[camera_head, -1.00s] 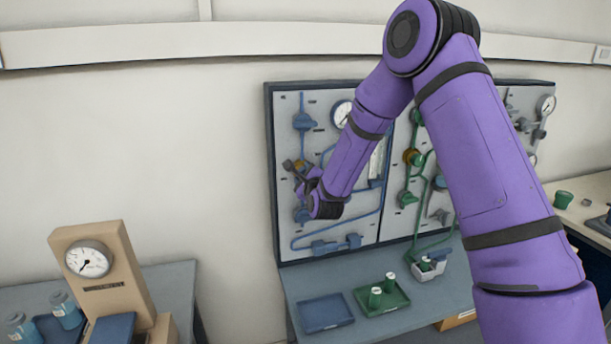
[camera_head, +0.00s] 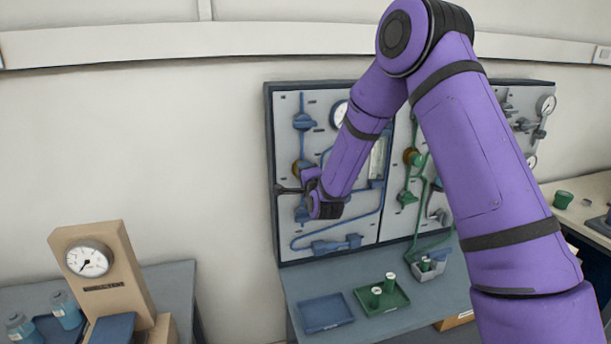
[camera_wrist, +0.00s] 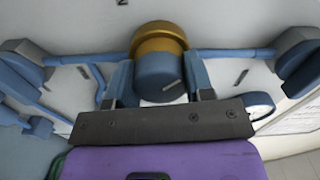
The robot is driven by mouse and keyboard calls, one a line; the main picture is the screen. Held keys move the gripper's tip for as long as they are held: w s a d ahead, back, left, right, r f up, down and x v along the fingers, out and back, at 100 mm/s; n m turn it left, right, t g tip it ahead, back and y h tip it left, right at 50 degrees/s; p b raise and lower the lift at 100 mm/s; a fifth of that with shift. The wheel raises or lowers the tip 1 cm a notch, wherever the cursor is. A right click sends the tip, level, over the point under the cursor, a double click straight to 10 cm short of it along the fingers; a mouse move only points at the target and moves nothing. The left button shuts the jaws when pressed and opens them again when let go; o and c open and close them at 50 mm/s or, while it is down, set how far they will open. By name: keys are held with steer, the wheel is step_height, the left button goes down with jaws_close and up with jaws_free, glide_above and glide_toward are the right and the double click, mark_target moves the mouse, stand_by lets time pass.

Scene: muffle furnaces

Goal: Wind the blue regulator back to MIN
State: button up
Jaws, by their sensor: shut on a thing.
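The blue regulator (camera_wrist: 160,72) is a round blue knob with a pale mark, set in a brass-coloured collar. In the wrist view it sits between the two fingers of my gripper (camera_wrist: 159,80), which is shut on it. The knob itself is largely hidden there by my wrist. I cannot read a MIN mark or the knob's setting.
Blue valves and pipes (camera_wrist: 228,53) run on both sides of the knob. A gauge (camera_wrist: 260,105) shows at the wrist view's right. Below the panel (camera_head: 284,225) stand a blue tray (camera_head: 326,313) and a green tray (camera_head: 396,304) with containers. A beige gauge stand (camera_head: 130,270) is at left.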

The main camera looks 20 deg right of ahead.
steer(key=n, duration=0.4)
steer(key=shift+n, duration=0.3)
steer(key=shift+f+n, duration=0.1)
steer(key=shift+n, duration=2.4)
steer(key=o, duration=0.9)
steer(key=shift+o, duration=0.2)
steer(key=s, duration=1.1)
steer(key=shift+w, duration=0.1)
